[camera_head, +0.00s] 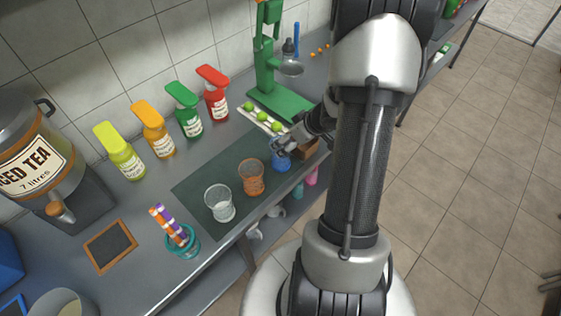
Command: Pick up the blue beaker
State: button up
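The blue beaker (281,161) stands at the right end of a dark mat (190,187) on the metal counter. It is partly covered by my gripper (279,147), which is over and beside its rim. The fingers are small and partly hidden by my arm, so I cannot tell whether they are open or touch the beaker. An orange-brown beaker (251,178) and a clear beaker (219,203) stand in a row to its left on the same mat.
A brown box (306,149) is close right of the blue beaker. A white tray with green limes (262,117) and a green press (268,75) stand behind. Several spray bottles (188,113) line the wall. A teal cup of striped straws (182,243) is front left.

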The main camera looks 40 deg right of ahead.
aim_at(281, 146)
jog(key=b+x, duration=0.2)
jog(key=x, duration=0.2)
jog(key=b+x, duration=0.3)
jog(key=shift+s+a+f, duration=0.15)
jog(key=shift+f, duration=0.4)
jog(key=shift+r, duration=0.1)
jog(key=c, duration=1.3)
jog(key=shift+r, duration=0.1)
